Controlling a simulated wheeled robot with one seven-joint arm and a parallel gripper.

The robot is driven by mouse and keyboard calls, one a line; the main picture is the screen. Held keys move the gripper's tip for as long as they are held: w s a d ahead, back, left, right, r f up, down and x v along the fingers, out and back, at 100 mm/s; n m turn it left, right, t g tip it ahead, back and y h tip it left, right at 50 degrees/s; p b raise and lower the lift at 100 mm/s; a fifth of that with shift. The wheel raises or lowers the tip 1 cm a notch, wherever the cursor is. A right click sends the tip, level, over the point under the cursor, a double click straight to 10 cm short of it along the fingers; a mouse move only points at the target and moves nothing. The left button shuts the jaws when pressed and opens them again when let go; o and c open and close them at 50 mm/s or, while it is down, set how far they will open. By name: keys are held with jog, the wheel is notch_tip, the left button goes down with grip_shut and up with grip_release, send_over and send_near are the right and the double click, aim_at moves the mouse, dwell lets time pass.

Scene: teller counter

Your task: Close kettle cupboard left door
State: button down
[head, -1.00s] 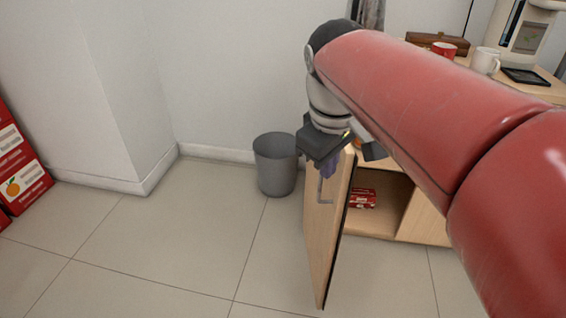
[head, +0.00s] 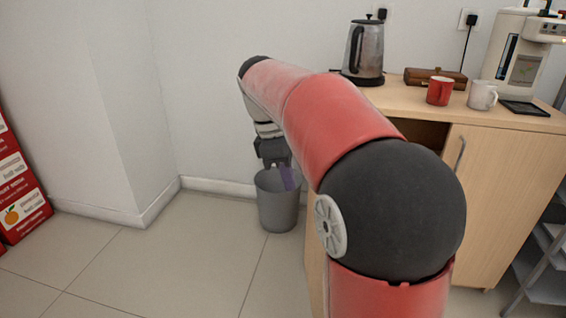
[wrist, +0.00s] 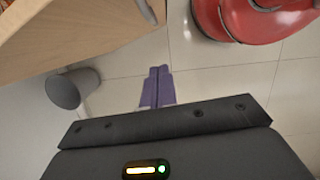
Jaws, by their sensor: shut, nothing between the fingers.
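The kettle cupboard left door (head: 314,262) stands open, its pale wood edge showing left of my arm in the head view. Most of it is hidden behind my arm. In the wrist view a pale wood panel (wrist: 70,38) with a grey handle (wrist: 146,10) fills the upper left; it looks like this door. My gripper (head: 288,180) is shut and empty, to the left of the door, its purple fingers in front of the bin in the head view. In the wrist view the fingers (wrist: 157,88) are together over the floor, apart from the panel.
A grey bin (head: 277,208) stands on the floor by the wall. The cupboard right door (head: 490,190) is shut. On the counter are a kettle (head: 364,55), a red mug (head: 440,91), a white mug (head: 482,95) and a coffee machine (head: 518,50).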

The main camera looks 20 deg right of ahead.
jog(key=shift+s+d+f, duration=0.3)
jog(key=shift+s+d, duration=0.05)
jog(key=shift+d, duration=0.3)
jog(key=shift+s+d+f, duration=0.35)
jog(key=shift+s+d, duration=0.05)
jog(key=shift+d, duration=0.25)
jog(key=shift+s+d+f, duration=0.3)
jog(key=shift+s+d, duration=0.05)
jog(key=shift+d, duration=0.3)
jog(key=shift+d, duration=0.1)
